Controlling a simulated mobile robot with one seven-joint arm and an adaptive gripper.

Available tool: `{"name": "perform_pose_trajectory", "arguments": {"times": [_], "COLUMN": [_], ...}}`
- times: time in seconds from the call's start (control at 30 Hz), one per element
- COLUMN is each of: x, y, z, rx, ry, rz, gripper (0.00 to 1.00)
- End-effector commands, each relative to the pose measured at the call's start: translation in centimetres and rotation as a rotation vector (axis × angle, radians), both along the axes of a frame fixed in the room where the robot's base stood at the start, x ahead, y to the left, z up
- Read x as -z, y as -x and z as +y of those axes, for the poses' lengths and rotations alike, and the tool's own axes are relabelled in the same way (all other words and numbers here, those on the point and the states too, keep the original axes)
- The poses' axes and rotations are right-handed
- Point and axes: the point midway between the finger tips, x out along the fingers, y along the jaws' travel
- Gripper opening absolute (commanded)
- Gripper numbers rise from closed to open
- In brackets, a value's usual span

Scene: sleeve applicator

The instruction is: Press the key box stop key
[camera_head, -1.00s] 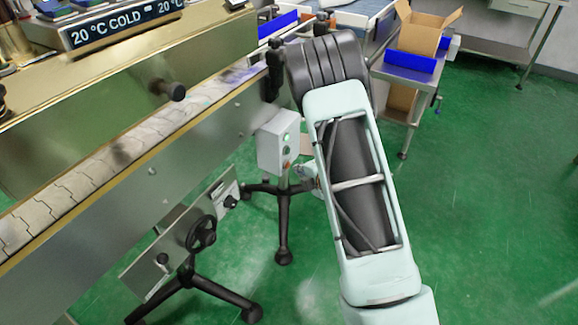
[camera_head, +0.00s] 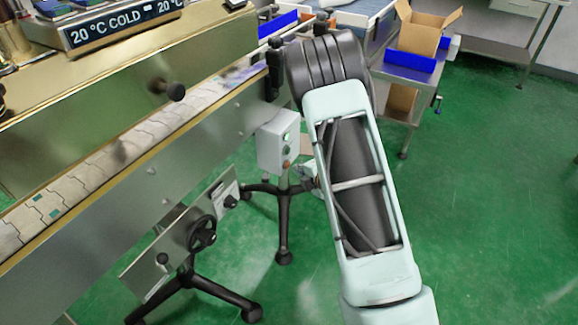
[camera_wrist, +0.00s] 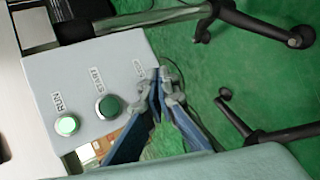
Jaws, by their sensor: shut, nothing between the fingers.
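The key box (camera_head: 277,143) is a light grey box on the side of the conveyor in the head view. In the wrist view the box face (camera_wrist: 88,75) shows a lit green RUN lamp (camera_wrist: 67,125) and a green START key (camera_wrist: 109,107). A third label, partly covered, stands beside my gripper; the stop key under it is hidden behind the fingers. My gripper (camera_wrist: 164,78) is shut and empty, its tips over that end of the box face. I cannot tell whether they touch it. In the head view my arm hides most of the gripper.
The conveyor (camera_head: 120,155) runs along the left, with a handwheel (camera_head: 202,233) and dark stand legs below the box. An open cardboard box (camera_head: 421,35) stands on a side table behind my arm. The green floor (camera_head: 480,210) at right is clear.

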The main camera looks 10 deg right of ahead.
Motion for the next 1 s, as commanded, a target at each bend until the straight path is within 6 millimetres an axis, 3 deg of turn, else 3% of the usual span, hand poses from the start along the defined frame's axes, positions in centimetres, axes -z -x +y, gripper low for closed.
{"name": "perform_pose_trajectory", "arguments": {"times": [1.0], "x": [0.02], "y": [-0.73], "z": [1.03], "rx": [-0.001], "ry": [-0.001], "rz": [-0.001], "gripper": [0.00]}}
